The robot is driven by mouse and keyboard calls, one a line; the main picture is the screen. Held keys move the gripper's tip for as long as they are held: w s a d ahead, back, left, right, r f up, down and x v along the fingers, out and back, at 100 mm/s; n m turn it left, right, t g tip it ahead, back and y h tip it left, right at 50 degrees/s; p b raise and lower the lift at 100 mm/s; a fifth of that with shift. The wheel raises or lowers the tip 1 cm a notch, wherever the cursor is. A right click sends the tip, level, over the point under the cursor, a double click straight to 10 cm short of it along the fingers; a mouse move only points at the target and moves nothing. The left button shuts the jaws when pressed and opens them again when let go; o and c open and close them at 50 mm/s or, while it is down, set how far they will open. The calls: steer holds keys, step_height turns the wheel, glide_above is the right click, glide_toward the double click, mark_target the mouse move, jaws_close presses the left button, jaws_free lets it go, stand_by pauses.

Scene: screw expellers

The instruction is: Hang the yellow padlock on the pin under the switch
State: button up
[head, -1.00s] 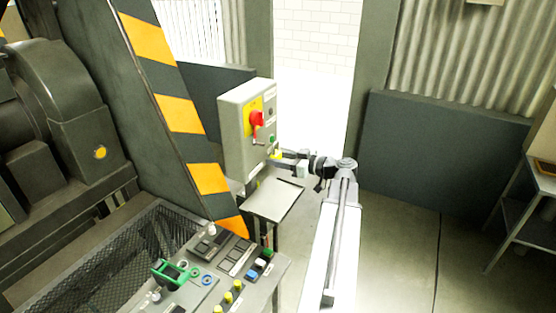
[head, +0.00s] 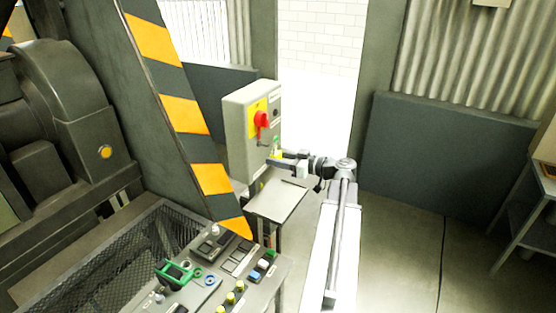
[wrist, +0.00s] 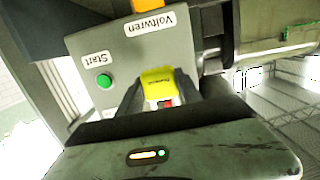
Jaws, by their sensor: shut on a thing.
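The yellow padlock (wrist: 157,84) sits between the dark fingers of my gripper (wrist: 168,98) in the wrist view; its shackle cannot be made out. In the head view my gripper (head: 283,159) is at the lower right edge of the grey switch box (head: 236,138), with a small bit of yellow at its tip. The red switch (head: 262,119) sits on a yellow plate on the box front. A small dark pin-like part (head: 261,143) shows below it. The padlock appears apart from it, to its lower right. Whether the padlock touches the box is unclear.
A green start button (wrist: 105,81) is on the box close to my gripper. A grey shelf (head: 277,201) lies below the box. A striped post (head: 182,113) stands left of it. A control bench (head: 222,262) with several knobs is at the front.

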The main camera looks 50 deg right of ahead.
mark_target(258, 156)
steer(key=shift+x, duration=1)
steer(key=shift+w+r, duration=0.1)
steer(key=shift+w, duration=0.3)
steer(key=shift+x, duration=1)
steer(key=shift+a+r, duration=0.1)
steer(key=shift+r, duration=0.15)
steer(key=shift+f+b, duration=0.3)
steer(key=shift+b, duration=0.05)
steer(key=shift+w+a+f+b, duration=0.1)
steer(key=shift+a+f+b, duration=0.05)
steer(key=shift+f+b, duration=0.3)
